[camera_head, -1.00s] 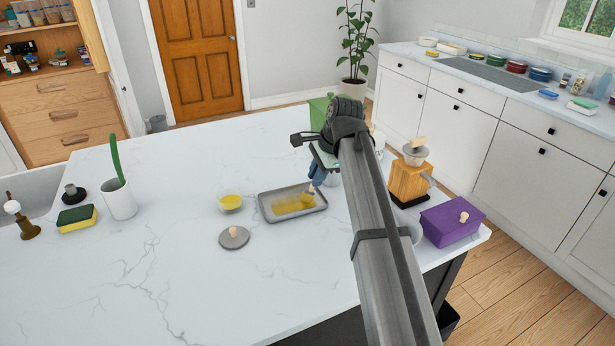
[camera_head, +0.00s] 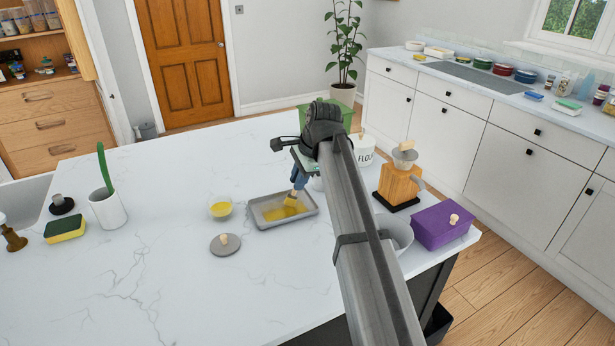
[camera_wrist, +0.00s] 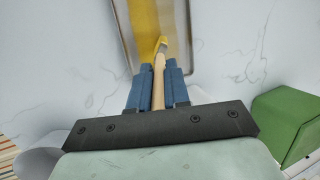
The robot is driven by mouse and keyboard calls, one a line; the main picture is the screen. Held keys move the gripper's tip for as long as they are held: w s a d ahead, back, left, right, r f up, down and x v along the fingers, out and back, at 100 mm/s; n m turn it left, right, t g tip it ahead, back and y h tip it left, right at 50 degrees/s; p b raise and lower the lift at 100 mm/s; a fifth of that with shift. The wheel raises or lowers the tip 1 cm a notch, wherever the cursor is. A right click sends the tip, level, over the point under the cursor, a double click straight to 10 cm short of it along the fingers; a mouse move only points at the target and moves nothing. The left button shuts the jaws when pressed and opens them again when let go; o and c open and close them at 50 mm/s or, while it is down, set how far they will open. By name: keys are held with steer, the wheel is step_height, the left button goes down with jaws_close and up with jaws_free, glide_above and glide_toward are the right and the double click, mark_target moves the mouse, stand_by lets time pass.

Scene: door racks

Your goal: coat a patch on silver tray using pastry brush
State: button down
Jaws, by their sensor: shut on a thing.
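The silver tray (camera_head: 292,221) lies on the white marble island, with a yellow coated patch (camera_head: 275,214) on its floor. In the wrist view the tray (camera_wrist: 178,18) bears a broad yellow strip (camera_wrist: 145,20). My gripper (camera_head: 299,180) is over the tray's far right part, its blue fingers shut on the pastry brush. In the wrist view the gripper (camera_wrist: 158,72) grips the brush's pale wooden handle (camera_wrist: 158,88). The yellow bristles (camera_head: 290,201) are low at the tray; exact contact is unclear. A small bowl of yellow liquid (camera_head: 220,208) stands left of the tray.
Right of my arm are a flour canister (camera_head: 364,152), a wooden grinder (camera_head: 398,183) and a purple box (camera_head: 443,225). The island's left front is clear.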

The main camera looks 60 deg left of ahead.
steer(key=s+a, duration=0.2)
steer(key=s, duration=0.6)
steer(key=shift+w, duration=6.3)
step_height(320, 180, up, 8)
steer(key=shift+d, duration=0.4)
steer(key=shift+w, duration=0.1)
